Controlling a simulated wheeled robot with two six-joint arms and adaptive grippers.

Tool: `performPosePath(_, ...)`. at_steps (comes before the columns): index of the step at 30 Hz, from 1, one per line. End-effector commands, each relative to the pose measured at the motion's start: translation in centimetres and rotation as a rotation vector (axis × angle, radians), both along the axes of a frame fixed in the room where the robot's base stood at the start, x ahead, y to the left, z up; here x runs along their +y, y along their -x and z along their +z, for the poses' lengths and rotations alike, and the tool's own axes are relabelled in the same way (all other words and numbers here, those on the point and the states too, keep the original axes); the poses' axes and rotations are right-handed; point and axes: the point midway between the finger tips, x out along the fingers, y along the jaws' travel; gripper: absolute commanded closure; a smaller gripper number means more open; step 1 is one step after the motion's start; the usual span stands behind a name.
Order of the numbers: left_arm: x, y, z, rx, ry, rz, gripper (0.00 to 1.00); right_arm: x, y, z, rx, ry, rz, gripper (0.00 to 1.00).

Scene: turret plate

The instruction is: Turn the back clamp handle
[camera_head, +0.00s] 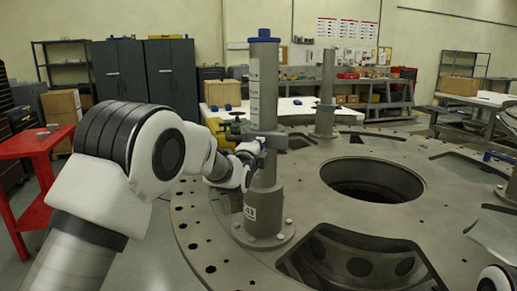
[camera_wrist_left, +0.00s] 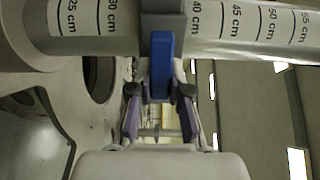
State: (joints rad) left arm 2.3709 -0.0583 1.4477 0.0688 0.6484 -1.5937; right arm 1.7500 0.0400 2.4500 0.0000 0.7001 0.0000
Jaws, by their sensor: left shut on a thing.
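A grey upright post (camera_head: 263,90) with a blue cap and a centimetre scale stands on the turret plate (camera_head: 300,220). A grey clamp (camera_head: 270,138) sits around it about midway up. In the left wrist view the post (camera_wrist_left: 225,18) runs across the top, with the clamp (camera_wrist_left: 162,22) around it. My left gripper (camera_head: 250,155) is at the clamp, beside the post. In the wrist view its fingers (camera_wrist_left: 160,95) are shut on the blue clamp handle (camera_wrist_left: 161,65), one on each side. My arm partly hides the handle in the head view. My right gripper is not in view.
A second post (camera_head: 327,90) stands farther back on the plate. The plate has a large round hole (camera_head: 372,181) and a dark opening (camera_head: 350,262) in front. A red cart (camera_head: 36,145) stands left. Workbenches, cabinets and boxes line the back.

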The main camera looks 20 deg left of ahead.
Motion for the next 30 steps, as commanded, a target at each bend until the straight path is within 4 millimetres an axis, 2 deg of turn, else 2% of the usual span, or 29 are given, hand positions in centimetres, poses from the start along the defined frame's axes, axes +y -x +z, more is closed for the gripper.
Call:
performPosePath(11, 0.0, 0.0, 0.0, 0.0, -0.008, -0.001, 1.0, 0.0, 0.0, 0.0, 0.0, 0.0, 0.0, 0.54)
performPosePath(12, 0.0, 0.0, 0.0, 0.0, -0.007, -0.001, 0.76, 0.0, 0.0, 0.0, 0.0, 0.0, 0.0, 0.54)
performPosePath(14, 0.0, 0.0, 0.0, 0.0, -0.007, -0.001, 0.56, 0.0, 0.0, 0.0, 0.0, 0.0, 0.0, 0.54)
performPosePath(25, 0.0, 0.4, 0.0, 0.002, -0.006, 0.0, 0.56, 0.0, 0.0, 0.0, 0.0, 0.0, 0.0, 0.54)
performPosePath(30, 0.0, 3.2, 0.1, 0.002, -0.007, 0.0, 0.56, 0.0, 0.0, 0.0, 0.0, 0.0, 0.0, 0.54)
